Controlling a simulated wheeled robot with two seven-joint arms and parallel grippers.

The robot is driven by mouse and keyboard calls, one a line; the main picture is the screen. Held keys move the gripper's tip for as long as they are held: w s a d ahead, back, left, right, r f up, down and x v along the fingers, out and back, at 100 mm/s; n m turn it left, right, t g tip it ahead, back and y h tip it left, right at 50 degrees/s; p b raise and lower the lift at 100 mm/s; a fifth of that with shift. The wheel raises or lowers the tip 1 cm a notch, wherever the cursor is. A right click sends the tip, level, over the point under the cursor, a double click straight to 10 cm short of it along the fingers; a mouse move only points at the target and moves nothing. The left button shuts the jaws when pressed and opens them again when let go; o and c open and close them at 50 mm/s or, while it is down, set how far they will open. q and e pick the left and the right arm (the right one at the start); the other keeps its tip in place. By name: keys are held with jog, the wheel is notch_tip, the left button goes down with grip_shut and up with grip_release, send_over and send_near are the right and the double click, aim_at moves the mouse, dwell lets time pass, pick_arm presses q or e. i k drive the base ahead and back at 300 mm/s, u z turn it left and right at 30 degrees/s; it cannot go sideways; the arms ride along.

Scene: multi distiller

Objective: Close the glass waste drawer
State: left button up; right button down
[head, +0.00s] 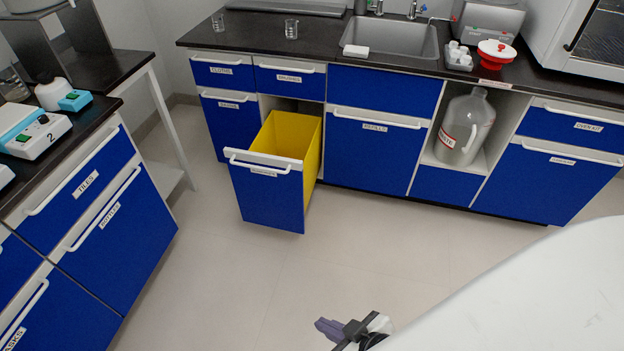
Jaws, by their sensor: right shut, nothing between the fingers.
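The glass waste drawer (268,199) is pulled far out from the blue cabinet row. It has a blue front, a white handle bar (262,168) along its top with a small label under it, and a yellow bin (291,137) inside. The bin looks empty from here. My right gripper (328,328) is at the bottom centre of the head view, shut and empty. It is over the floor, well apart from the drawer front. My left gripper is not in view.
A large waste bottle (464,125) stands in an open bay. Blue drawers (118,237) line the left. The floor (300,262) before the drawer is clear.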

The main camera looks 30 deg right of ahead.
aim_at(274, 181)
jog(key=z, duration=1.2)
jog(key=i, duration=0.95)
jog(key=u, duration=1.45)
